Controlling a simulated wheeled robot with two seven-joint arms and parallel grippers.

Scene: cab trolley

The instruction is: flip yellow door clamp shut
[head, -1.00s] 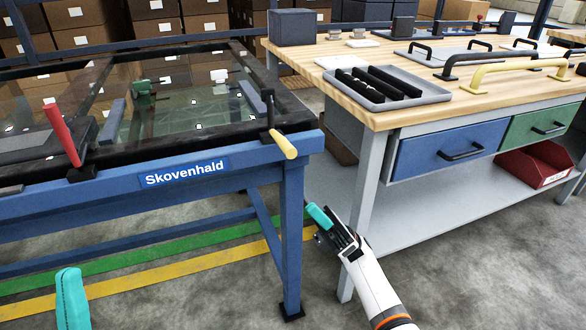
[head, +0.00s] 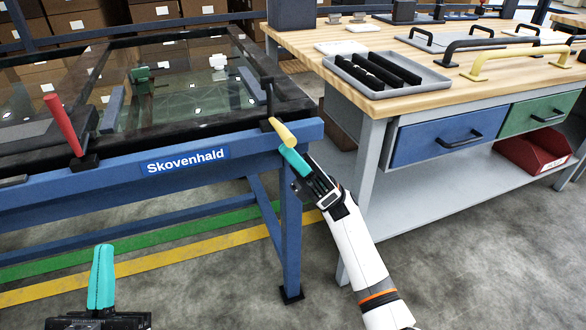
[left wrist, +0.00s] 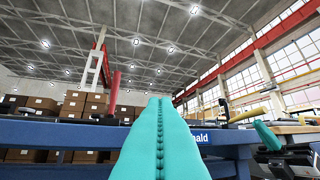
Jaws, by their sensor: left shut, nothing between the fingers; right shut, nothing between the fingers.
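The yellow door clamp handle (head: 282,131) sits at the right front corner of the blue trolley frame (head: 225,148), sticking out over the front edge and sloping down toward me. Its black upright part (head: 268,96) stands behind it. My right gripper (head: 287,152) is shut, its teal fingertips just under the handle's outer end; I cannot tell if they touch. The handle also shows in the left wrist view (left wrist: 247,115), just above the right gripper (left wrist: 262,128). My left gripper (head: 103,250) is shut and empty, low in front of the trolley, away from the clamp.
A red clamp handle (head: 63,124) stands upright at the trolley's left. A dark-framed glass panel (head: 190,90) lies on the trolley. A wooden workbench (head: 400,110) with a grey tray (head: 440,78) stands close on the right. The floor in front is clear.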

